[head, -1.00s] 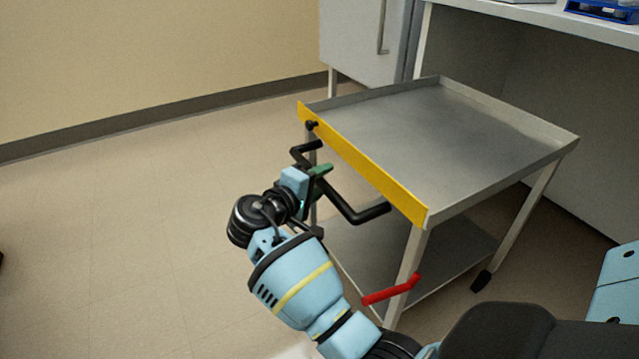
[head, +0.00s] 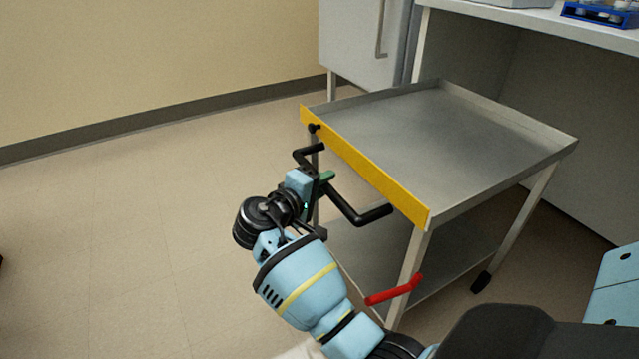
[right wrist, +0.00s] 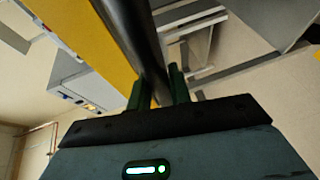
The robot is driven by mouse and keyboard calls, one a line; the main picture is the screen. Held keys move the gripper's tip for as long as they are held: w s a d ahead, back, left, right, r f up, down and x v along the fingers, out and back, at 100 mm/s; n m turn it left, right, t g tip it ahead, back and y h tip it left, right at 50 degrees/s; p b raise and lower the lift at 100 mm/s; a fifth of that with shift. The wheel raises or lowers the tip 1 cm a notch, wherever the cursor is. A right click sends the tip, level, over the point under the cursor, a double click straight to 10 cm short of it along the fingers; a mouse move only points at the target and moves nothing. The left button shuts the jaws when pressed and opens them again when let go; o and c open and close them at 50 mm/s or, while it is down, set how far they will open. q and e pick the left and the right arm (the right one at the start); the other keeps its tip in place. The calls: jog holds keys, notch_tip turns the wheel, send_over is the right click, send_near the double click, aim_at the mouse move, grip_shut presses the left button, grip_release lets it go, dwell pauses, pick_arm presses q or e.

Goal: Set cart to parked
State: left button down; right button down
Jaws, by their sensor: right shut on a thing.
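The cart (head: 452,133) is a grey metal trolley with a raised rim, a lower shelf and a yellow front strip (head: 365,168). A black push handle (head: 352,208) sticks out from the yellow side. A red lever (head: 394,290) sits low by the near leg. My right gripper (head: 323,180) is at the handle; in the right wrist view its green fingers (right wrist: 158,92) are shut on the black bar (right wrist: 138,40), one on each side. Part of the handle is hidden behind the gripper. My left gripper is not in view.
A white bench (head: 540,17) with a blue rack (head: 600,14) stands behind and right of the cart. A grey cabinet (head: 352,40) stands at the back by the wall.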

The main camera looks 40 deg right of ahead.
aim_at(476, 128)
jog(key=s+d, duration=0.4)
jog(key=d, duration=1.2)
jog(key=s+d+b, duration=0.1)
jog(key=s+d, duration=0.3)
jog(key=d, duration=1.2)
jog(key=s+d+b, duration=0.1)
jog(key=s+d, duration=0.2)
jog(key=d, duration=1.3)
jog(key=shift+s+d+r, duration=0.1)
jog(key=shift+s+r, duration=0.15)
jog(key=shift+s, duration=0.15)
jog(key=c, duration=1.3)
grip_release()
jog(key=shift+d+f, duration=0.1)
jog(key=shift+d, duration=0.1)
jog(key=shift+a, duration=0.1)
jog(key=shift+f, duration=0.1)
